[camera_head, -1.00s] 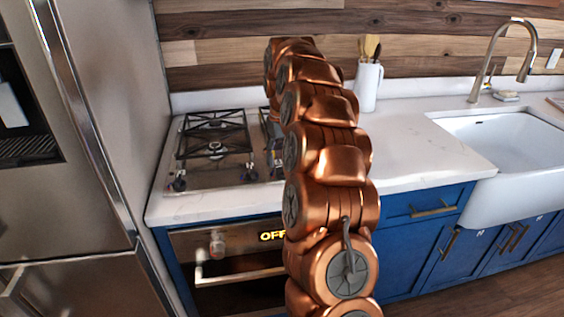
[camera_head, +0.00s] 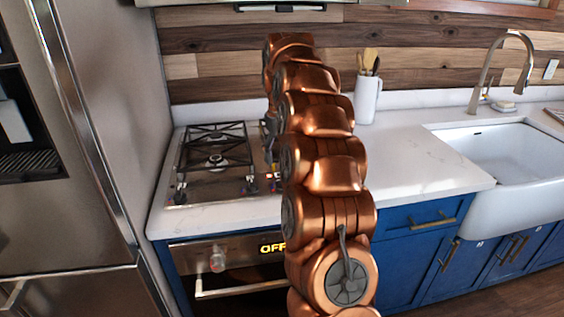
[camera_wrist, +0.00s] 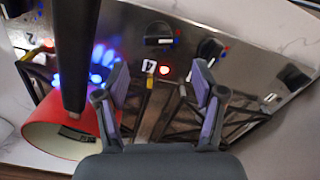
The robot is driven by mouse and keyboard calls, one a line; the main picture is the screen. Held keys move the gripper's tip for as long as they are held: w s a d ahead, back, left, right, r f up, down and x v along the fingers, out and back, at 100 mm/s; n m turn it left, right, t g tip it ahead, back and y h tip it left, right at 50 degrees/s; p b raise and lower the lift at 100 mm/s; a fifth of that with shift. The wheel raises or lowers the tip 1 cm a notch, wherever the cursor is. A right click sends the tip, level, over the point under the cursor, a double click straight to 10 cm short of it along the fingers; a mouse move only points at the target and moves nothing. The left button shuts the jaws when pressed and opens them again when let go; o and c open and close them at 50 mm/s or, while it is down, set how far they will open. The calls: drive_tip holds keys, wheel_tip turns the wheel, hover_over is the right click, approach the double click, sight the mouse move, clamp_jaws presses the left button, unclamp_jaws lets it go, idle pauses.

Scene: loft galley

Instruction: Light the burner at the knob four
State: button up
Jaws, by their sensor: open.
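The cooktop (camera_head: 215,187) has black grates and is partly hidden by my arm in the head view. In the wrist view, my gripper (camera_wrist: 161,85) is open and empty, with two purple-padded fingers spread above the cooktop panel. A black knob (camera_wrist: 158,40) lies beyond the gap between the fingertips, apart from them. A label that looks like a 4 (camera_wrist: 148,67) and a glowing red light (camera_wrist: 164,70) sit near it. A second black knob (camera_wrist: 209,50) is to the right. Blue flames (camera_wrist: 96,66) burn at the left. The gripper is hidden in the head view.
A red round vessel (camera_wrist: 62,125) stands by the flames, with a dark bar above it. The oven (camera_head: 230,265) display reads OFF. A white utensil holder (camera_head: 367,100) and a sink (camera_head: 500,150) are at the right. The counter (camera_head: 420,160) between is clear.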

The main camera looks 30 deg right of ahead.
drive_tip(key=shift+s+r+p, duration=0.1)
drive_tip(key=shift+r+p, duration=0.4)
drive_tip(key=shift+p, duration=0.75)
drive_tip(key=shift+s+d+f+p, duration=0.1)
drive_tip(key=shift+f+p, duration=0.25)
drive_tip(key=shift+p, duration=0.2)
drive_tip(key=shift+f+p, duration=1.05)
drive_tip(key=shift+f, duration=3)
drive_tip(key=c, duration=1.1)
